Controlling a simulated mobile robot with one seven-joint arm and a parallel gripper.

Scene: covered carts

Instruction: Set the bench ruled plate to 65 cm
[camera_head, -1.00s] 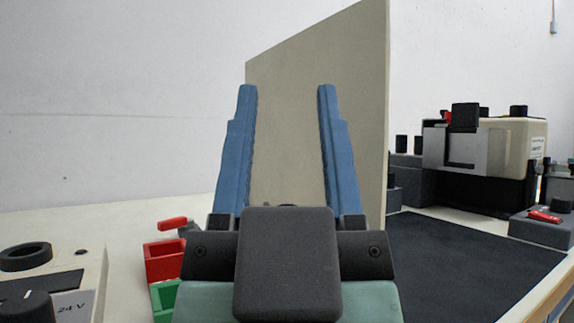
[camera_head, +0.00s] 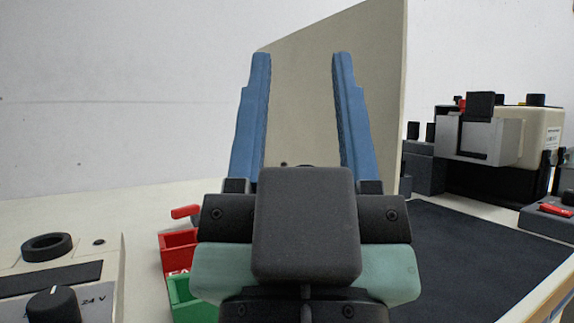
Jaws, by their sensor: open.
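My gripper (camera_head: 302,55) is open, its two blue fingers pointing up and away from me with nothing visible between them. A tall beige panel (camera_head: 375,90) stands upright behind the fingers, on the bench beside the dark mat. I cannot make out any ruled scale or plate that reads in cm; my gripper and wrist hide the middle of the bench.
A red bin (camera_head: 178,250) and a green bin (camera_head: 190,300) stand left of my wrist. A control box with a black knob (camera_head: 52,305) is at the lower left. A beige and black machine (camera_head: 500,145) stands at the right behind the dark mat (camera_head: 470,260), which looks clear.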

